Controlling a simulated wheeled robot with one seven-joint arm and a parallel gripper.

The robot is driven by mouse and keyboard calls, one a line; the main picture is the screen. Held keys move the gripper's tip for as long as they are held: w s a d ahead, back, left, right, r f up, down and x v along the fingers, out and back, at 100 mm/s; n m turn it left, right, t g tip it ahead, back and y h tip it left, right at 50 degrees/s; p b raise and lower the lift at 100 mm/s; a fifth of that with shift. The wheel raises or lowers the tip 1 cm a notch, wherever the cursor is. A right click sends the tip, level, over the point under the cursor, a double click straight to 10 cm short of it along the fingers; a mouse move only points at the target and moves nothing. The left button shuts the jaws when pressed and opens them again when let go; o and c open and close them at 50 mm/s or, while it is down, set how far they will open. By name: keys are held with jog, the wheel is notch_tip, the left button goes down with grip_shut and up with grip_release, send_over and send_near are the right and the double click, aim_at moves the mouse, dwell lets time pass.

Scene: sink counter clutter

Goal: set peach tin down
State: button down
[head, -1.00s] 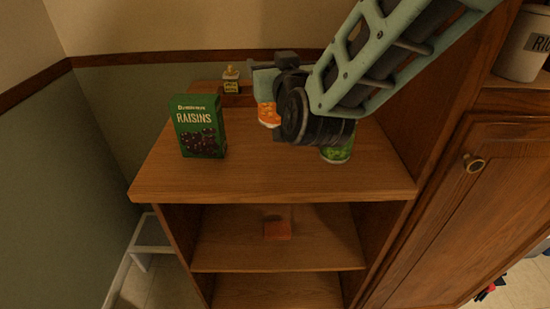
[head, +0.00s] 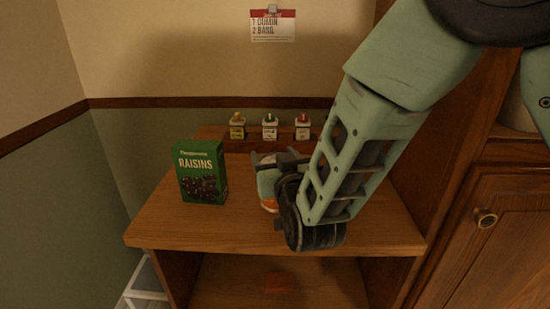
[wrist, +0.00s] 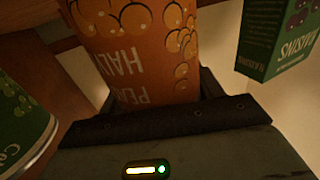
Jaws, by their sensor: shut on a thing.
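The peach tin (wrist: 140,50) is orange with peach pictures and "PEA… HAL…" lettering. My gripper (wrist: 145,105) is shut on it. In the head view only a small orange part of the tin (head: 270,206) shows beside my gripper (head: 268,180), over the middle of the wooden shelf top (head: 160,225). My wrist hides most of the tin there. I cannot tell whether its base touches the wood.
A green raisins box (head: 201,172) stands left of my gripper. Three small spice jars (head: 269,127) stand on a rack at the back. A green can (wrist: 22,120) is close by in the wrist view; my arm hides it in the head view. Bare wood lies at front left.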

jog(key=shift+f+b, duration=0.25)
jog(key=shift+b, duration=0.05)
jog(key=shift+c, duration=1.4)
grip_release()
jog(key=shift+r, duration=0.2)
